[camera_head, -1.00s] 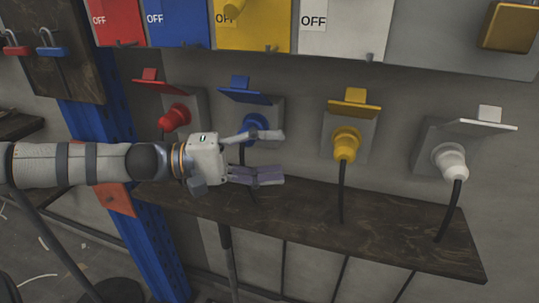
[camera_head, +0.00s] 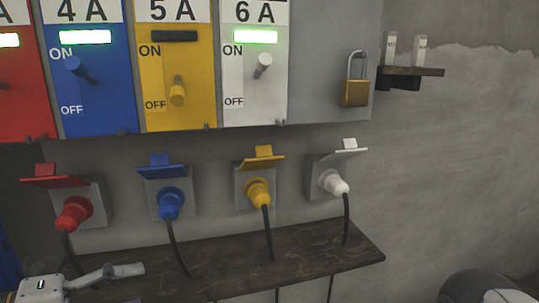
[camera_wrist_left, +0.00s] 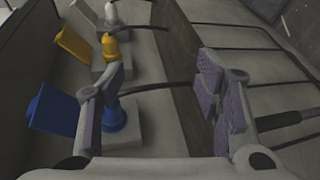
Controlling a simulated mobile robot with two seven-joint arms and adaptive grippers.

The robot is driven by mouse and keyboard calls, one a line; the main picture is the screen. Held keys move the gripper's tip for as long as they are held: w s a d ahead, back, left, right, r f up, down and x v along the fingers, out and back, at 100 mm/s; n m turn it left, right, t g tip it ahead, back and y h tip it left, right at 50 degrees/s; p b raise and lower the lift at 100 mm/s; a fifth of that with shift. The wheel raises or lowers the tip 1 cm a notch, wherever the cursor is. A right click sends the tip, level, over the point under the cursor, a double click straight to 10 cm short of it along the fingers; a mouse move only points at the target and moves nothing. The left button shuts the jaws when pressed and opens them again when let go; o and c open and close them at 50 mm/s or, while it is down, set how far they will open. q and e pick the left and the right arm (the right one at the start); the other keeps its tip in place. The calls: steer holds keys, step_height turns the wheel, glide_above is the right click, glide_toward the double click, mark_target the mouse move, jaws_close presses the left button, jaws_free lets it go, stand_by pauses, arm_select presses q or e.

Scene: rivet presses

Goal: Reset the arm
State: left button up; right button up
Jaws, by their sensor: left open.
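My left gripper (camera_head: 122,283) is at the lower left of the head view, below the blue plug (camera_head: 171,204) and in front of the shelf (camera_head: 300,250). Its lower part is cut off by the picture edge. In the left wrist view the gripper (camera_wrist_left: 162,75) has its fingers wide apart with nothing between them. The blue plug (camera_wrist_left: 113,115) is partly behind the left finger there. A rounded dark and white part at the lower right of the head view may be mine. My right gripper is not in view.
Red (camera_head: 73,213), yellow (camera_head: 259,192) and white (camera_head: 334,182) plugs sit in wall sockets with cables hanging down. Above are switch panels; the yellow switch (camera_head: 177,92) points toward OFF and its lamp is dark. A brass padlock (camera_head: 355,93) hangs right of them.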

arm_select(q)
steer(key=s+d+f+m+g+y+p, duration=0.1)
steer(key=s+d+f+g+y, duration=0.2)
steer(key=s+f, duration=0.35)
steer(key=s+d+f+g+y, duration=0.2)
steer(key=s+f+g, duration=0.2)
steer(key=f, duration=0.5)
steer(key=s+a+f+m+g+y+p, duration=0.1)
steer(key=s+f+m+g+y, duration=0.1)
steer(key=s, duration=1)
steer(key=s+a+f+m+g+y, duration=0.2)
steer(key=s+f+m+y, duration=0.2)
steer(key=s, duration=0.8)
step_height(320, 180, down, 3)
steer(key=shift+s+r+y+p, duration=0.2)
steer(key=shift+s+y+p, duration=0.15)
steer(key=shift+y, duration=0.45)
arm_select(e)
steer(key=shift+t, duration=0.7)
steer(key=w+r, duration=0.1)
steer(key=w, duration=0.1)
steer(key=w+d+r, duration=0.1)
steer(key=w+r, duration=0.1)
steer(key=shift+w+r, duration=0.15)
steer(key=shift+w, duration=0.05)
arm_select(q)
steer(key=shift+w+a, duration=0.1)
steer(key=shift+c, duration=0.3)
